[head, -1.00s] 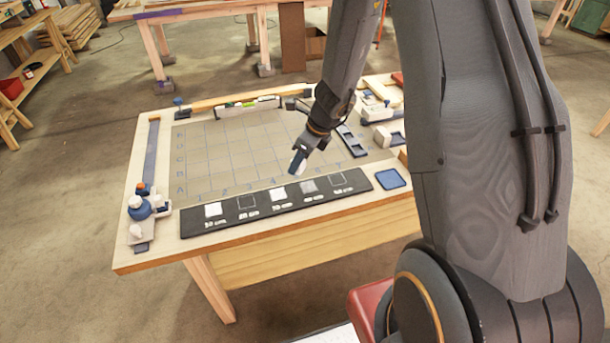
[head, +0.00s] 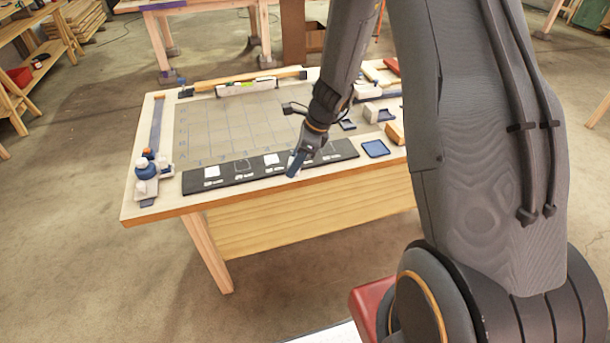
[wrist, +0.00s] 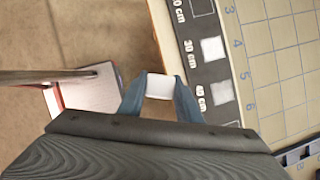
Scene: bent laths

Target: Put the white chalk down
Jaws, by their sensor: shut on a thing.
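The white chalk (wrist: 160,87) is a small white block in the wrist view. My gripper (wrist: 160,84) is shut on it, one blue-grey finger on each side. In the head view my gripper (head: 293,168) is at the near side of the black strip (head: 206,184), by the table's front edge. The chalk is hardly visible there, hidden by the fingers. The strip carries white squares (wrist: 213,48) and outlined squares, with centimetre labels. In the wrist view the chalk appears beside the strip, with floor showing behind it; its height is unclear.
A blue tray (head: 375,149) lies right of the strip. A gridded mat (head: 215,125) lies behind it. Wooden and white blocks (head: 394,134) stand on the right. The table's front edge (head: 240,203) is close to my gripper.

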